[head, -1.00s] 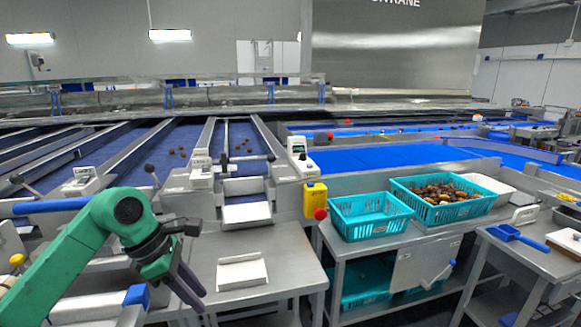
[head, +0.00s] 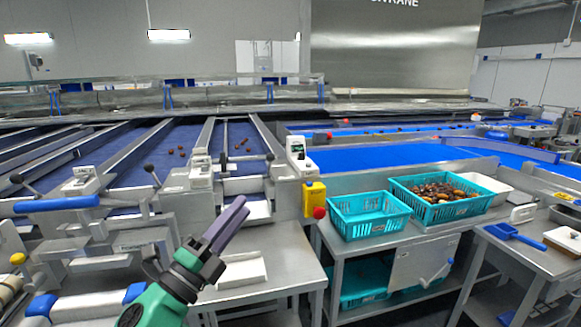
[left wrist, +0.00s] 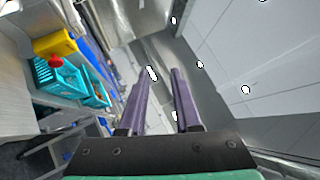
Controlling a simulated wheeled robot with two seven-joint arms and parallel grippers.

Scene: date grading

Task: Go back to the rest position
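My left gripper (head: 242,204) is in the lower middle-left of the head view, on its green arm, with its purple fingers pointing up and to the right. It appears in front of the grey side table with the white tray (head: 242,271). In the left wrist view, the two fingers of the left gripper (left wrist: 161,72) stand apart with nothing between them, so it is open and empty. My right gripper is not in view.
An empty teal basket (head: 368,230) and a teal basket of dates (head: 403,197) stand on the metal bench at right. A yellow box with a red button (head: 314,198) is left of them. Blue conveyor lanes (head: 172,160) carry several dates behind the gripper.

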